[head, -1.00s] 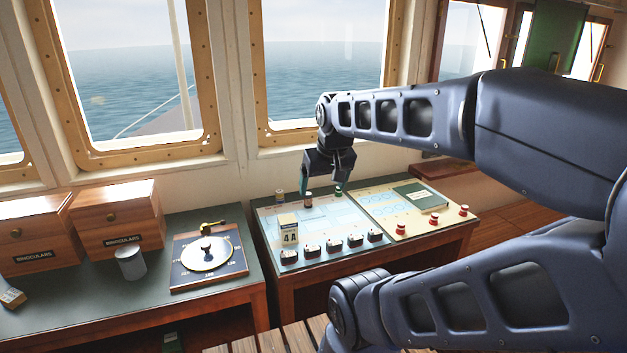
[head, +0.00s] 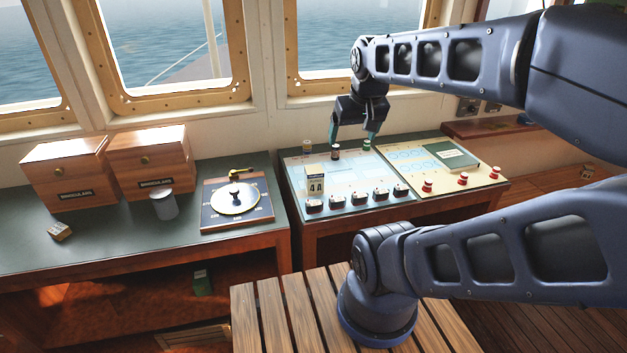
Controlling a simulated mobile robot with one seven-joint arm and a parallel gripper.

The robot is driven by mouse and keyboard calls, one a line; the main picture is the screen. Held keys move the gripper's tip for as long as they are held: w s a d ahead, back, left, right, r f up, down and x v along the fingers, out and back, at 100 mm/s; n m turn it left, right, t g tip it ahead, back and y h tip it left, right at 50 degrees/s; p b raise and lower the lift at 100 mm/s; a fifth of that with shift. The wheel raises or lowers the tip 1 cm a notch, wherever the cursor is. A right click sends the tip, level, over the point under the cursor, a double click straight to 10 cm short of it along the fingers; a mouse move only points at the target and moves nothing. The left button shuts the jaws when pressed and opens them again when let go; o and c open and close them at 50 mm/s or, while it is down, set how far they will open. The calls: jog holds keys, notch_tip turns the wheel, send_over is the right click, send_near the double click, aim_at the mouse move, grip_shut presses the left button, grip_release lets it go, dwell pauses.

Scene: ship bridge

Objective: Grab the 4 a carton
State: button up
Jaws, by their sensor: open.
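The 4 A carton (head: 315,179) is a small upright box with a cream top and a dark label reading "4 A". It stands on the left part of the console panel (head: 345,172), just behind the row of black switches. My gripper (head: 352,136) points down over the back of the panel, behind and to the right of the carton and apart from it. Its jaws are open. A small dark bottle (head: 335,152) and a green-topped one (head: 366,145) stand near the fingertips. I cannot tell whether the fingers touch them.
A small yellowish jar (head: 307,146) stands behind the carton. Black switches (head: 337,201) line the panel front; red knobs (head: 463,179) and a green book (head: 452,157) are to the right. Left are a round dial (head: 235,199), a grey cup (head: 164,205), binocular boxes (head: 153,160) and a small box (head: 59,231).

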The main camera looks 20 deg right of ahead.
jog(key=shift+c, duration=0.6)
jog(key=shift+w, duration=0.1)
jog(key=n+g, duration=0.5)
jog(key=n, duration=1.2)
send_over(313, 168)
jog(key=f, duration=1.7)
jog(key=shift+s+a+f, duration=0.1)
jog(key=shift+s+f, duration=0.05)
jog(key=shift+s, duration=0.05)
jog(key=shift+w+f, duration=0.15)
jog(key=shift+f, duration=0.3)
notch_tip(313, 168, down, 5)
jog(key=shift+r, duration=0.1)
jog(key=shift+s+d+f, duration=0.1)
jog(key=shift+s+f, duration=0.05)
jog(key=shift+f, duration=1.25)
jog(key=shift+s+d+f, duration=0.1)
jog(key=shift+f, duration=1.3)
